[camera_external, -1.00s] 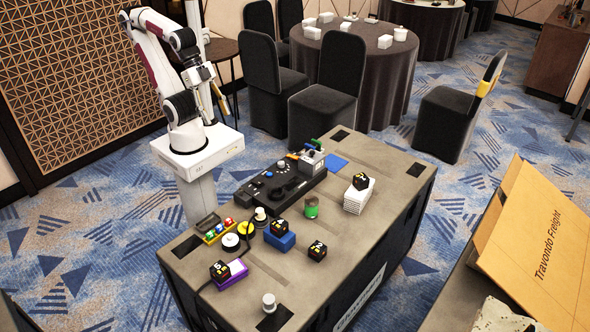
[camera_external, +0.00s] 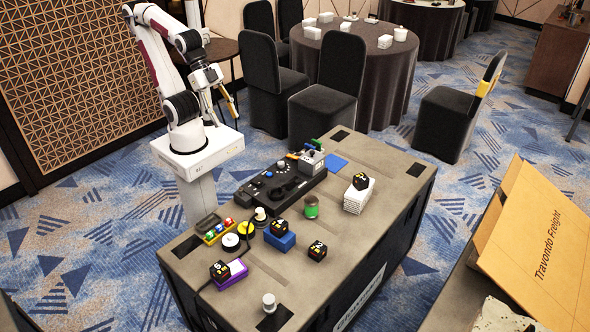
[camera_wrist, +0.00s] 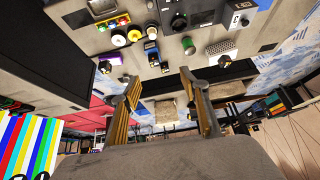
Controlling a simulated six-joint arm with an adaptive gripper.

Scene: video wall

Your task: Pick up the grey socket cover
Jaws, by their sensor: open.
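I cannot tell for certain which thing is the grey socket cover. Grey candidates in the external view are a small boxy grey piece (camera_external: 311,161) at the far end of the black console (camera_external: 275,187), a shallow grey tray (camera_external: 208,223) at the table's left edge, and a pale grey knob-like piece (camera_external: 269,302) at the near corner. My gripper (camera_external: 223,112) is raised above my base, beyond the table's left side, well apart from all of them. In the wrist view my gripper (camera_wrist: 159,75) has its golden fingers spread with nothing held between them.
The grey-brown case top (camera_external: 360,245) also holds black cubes on blue (camera_external: 280,240), purple (camera_external: 231,275) and white (camera_external: 356,198) blocks, a loose cube (camera_external: 317,251), a green cylinder (camera_external: 311,207) and white and yellow rolls. A cardboard box (camera_external: 540,240) stands at right.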

